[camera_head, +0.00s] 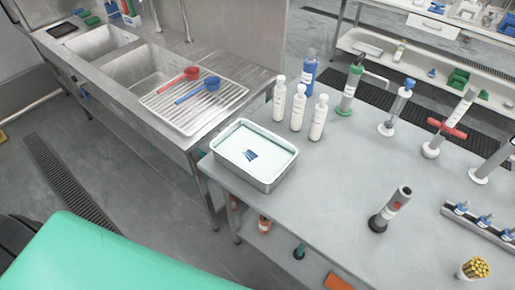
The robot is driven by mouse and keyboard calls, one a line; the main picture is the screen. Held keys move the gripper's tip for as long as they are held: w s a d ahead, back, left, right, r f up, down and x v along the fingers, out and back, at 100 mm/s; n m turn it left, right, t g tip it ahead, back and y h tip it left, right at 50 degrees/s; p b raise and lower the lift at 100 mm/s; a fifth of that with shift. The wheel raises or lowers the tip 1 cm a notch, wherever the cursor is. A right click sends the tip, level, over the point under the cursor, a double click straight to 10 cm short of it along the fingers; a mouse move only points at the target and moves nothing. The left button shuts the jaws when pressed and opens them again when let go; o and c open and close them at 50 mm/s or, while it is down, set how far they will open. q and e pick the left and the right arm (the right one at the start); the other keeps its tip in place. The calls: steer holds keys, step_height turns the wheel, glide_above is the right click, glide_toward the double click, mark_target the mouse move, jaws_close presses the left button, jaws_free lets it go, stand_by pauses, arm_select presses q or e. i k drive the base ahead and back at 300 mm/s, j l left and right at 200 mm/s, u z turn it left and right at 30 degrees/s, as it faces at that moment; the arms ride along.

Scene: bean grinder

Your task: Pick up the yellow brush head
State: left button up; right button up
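A bundle of thin yellow pieces (474,267) stands upright in a small pale round holder at the bottom right of the grey table (330,190). It is the only clearly yellow thing on this table, but it is too small to tell whether it is the yellow brush head. Neither of my grippers is in view.
A metal tray (287,180) sits at the table's left corner. White bottles (318,117), a blue bottle (308,76) and several upright tools, including a dark-based one (379,222), stand around it. A rack (451,214) lies at the right. The table's front middle is clear.

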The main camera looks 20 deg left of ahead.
mark_target(472, 269)
steer(key=z, duration=1.55)
steer(key=i+l+u, duration=0.15)
steer(key=l+u, duration=0.2)
steer(key=l, duration=0.4)
steer(key=l+u, duration=0.35)
steer(key=l, duration=0.4)
